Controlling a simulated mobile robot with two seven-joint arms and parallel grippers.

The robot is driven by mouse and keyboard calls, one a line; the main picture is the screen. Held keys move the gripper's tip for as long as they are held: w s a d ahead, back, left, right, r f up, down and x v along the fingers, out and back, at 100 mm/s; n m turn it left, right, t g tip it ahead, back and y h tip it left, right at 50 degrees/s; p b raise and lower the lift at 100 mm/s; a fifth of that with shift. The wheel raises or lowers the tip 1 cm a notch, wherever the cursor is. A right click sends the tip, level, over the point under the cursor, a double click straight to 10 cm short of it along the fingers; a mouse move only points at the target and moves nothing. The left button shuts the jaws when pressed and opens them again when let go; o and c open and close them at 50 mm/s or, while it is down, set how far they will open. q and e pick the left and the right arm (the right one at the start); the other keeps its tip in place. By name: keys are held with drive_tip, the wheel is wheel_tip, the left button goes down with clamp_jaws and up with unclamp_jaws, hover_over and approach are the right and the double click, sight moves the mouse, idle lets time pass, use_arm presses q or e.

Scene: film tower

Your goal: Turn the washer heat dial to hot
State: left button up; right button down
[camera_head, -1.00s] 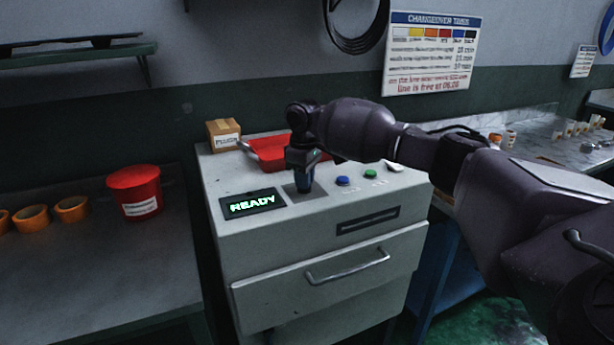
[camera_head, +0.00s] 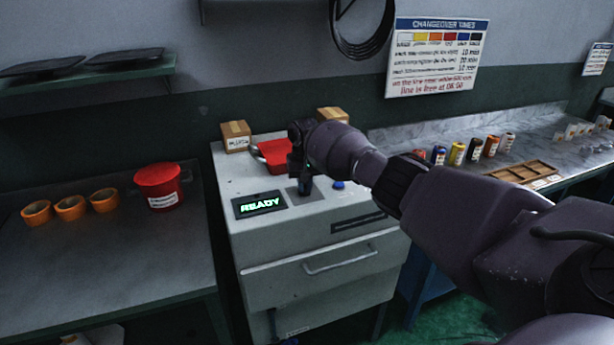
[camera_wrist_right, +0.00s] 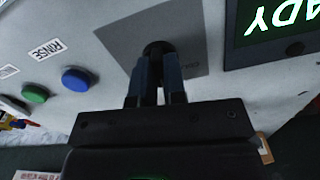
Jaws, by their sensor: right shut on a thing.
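The washer (camera_head: 318,246) is a pale grey cabinet with a drawer handle and a lit display (camera_head: 260,205) reading READY. My right gripper (camera_head: 305,187) points down at the dark panel right of the display. In the right wrist view, my right gripper (camera_wrist_right: 157,80) is shut on the round black dial (camera_wrist_right: 157,48), one finger on each side. The dial's pointer and most of its markings are hidden by the fingers. A blue button (camera_wrist_right: 77,79) and a green button (camera_wrist_right: 35,93) lie beside the panel. My left gripper is not in view.
A red tray (camera_head: 274,155) and small boxes (camera_head: 235,136) sit at the washer's back. A red tub (camera_head: 158,187) and orange rings (camera_head: 70,208) stand on the left bench. Several small bottles (camera_head: 457,153) stand on the right counter.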

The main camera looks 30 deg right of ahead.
drive_tip(key=m+p, duration=0.2)
drive_tip(key=shift+a+r+m, duration=0.1)
drive_tip(key=shift+r+m, duration=0.05)
drive_tip(key=shift+m, duration=0.25)
drive_tip(key=shift+m+p, duration=0.7)
drive_tip(key=shift+p, duration=0.1)
drive_tip(key=shift+m+p, duration=0.45)
drive_tip(key=shift+m, duration=0.25)
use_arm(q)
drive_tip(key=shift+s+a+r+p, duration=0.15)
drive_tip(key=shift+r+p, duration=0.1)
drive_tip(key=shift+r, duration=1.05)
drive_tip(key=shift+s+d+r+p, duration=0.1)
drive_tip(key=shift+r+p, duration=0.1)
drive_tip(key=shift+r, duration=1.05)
use_arm(e)
drive_tip(key=shift+m, duration=0.8)
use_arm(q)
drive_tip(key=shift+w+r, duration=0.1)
use_arm(e)
drive_tip(key=c, duration=1.2)
unclamp_jaws()
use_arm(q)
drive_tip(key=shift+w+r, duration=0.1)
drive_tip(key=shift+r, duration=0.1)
